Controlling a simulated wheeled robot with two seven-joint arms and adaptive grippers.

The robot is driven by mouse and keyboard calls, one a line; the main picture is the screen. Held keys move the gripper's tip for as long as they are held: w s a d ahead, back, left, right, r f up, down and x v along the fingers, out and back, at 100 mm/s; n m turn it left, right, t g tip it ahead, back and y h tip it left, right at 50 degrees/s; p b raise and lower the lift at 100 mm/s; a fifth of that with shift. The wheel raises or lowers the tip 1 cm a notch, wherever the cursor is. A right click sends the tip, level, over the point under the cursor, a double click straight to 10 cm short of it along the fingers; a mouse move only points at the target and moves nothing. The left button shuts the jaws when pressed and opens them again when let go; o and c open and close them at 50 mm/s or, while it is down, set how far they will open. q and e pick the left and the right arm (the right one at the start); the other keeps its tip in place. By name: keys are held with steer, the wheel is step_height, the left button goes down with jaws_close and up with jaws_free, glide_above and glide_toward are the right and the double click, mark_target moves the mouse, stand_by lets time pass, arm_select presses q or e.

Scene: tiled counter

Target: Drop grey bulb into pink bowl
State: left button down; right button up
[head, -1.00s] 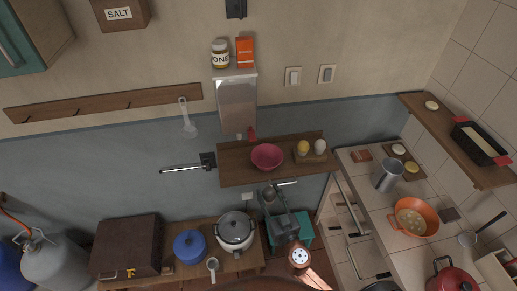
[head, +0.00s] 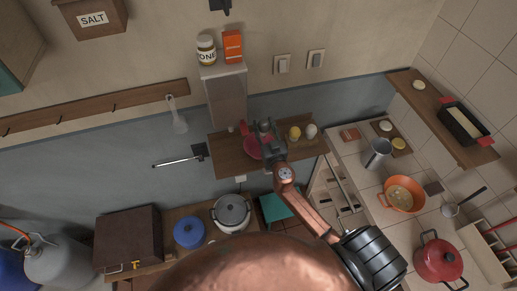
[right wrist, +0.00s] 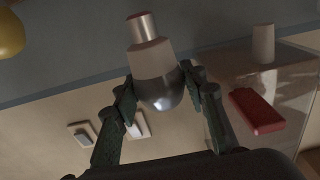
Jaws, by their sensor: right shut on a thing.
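My right gripper (head: 265,127) is over the wooden shelf, in front of the pink bowl (head: 250,148), and hides part of it. In the right wrist view its two dark fingers (right wrist: 160,95) are shut on the grey bulb (right wrist: 155,70), which has a rounded glass end and a metal base pointing up in the picture. The bulb cannot be made out clearly in the head view. The bowl sits on the shelf; its inside is largely hidden by my gripper. My left gripper is not in view.
The wooden shelf (head: 230,167) also carries a yellow item (head: 295,132) and a pale item (head: 311,131) right of my gripper. A tall box-like fixture (head: 227,100) stands behind. In the right wrist view a red block (right wrist: 257,110) and a pale cup (right wrist: 263,43) show.

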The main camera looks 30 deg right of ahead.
mark_target(265, 135)
step_height(265, 135, down, 2)
steer(key=shift+f+b, duration=0.15)
steer(key=shift+b, duration=0.35)
steer(key=shift+f+b, duration=0.35)
steer(key=shift+f, duration=0.2)
steer(key=o, duration=1.2)
steer(key=shift+o, duration=0.2)
steer(key=v, duration=1.2)
steer(key=shift+s+d, duration=0.1)
steer(key=shift+d, duration=0.05)
